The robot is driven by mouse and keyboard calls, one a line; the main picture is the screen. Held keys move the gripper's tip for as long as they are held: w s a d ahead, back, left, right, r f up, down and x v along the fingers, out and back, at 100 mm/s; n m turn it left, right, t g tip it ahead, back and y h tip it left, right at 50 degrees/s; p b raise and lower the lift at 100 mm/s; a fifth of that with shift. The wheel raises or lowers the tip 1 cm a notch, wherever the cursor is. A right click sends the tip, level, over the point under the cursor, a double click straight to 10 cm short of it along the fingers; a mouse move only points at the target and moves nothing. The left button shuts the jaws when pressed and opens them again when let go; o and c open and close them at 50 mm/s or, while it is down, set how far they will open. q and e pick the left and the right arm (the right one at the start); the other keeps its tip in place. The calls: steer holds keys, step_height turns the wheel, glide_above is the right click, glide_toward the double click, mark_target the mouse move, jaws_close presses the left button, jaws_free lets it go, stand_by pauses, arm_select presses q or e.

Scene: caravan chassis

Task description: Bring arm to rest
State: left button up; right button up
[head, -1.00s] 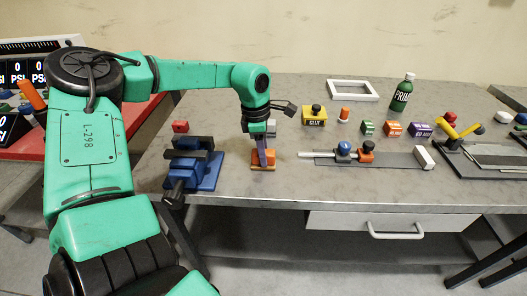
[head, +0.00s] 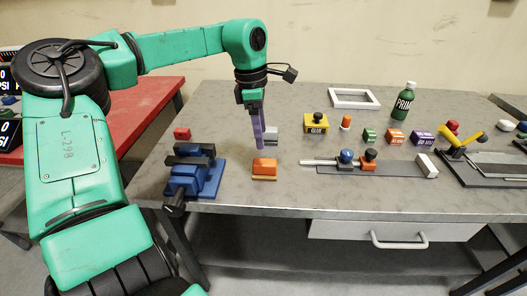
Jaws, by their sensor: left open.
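My left arm comes in from the left, and its left gripper (head: 259,146) points down with purple fingers. It is open and empty, above and slightly behind the orange block (head: 264,166), apart from it. The orange block sits on the grey table near its front edge. A blue vise (head: 196,178) with dark jaws stands to the left of the block. My right gripper is not in view.
A red table (head: 128,118) stands at the left.

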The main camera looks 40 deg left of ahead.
arm_select(q)
step_height(320, 180, up, 2)
steer(key=shift+s+a+r, duration=0.1)
steer(key=shift+a, duration=0.05)
stand_by(0.4)
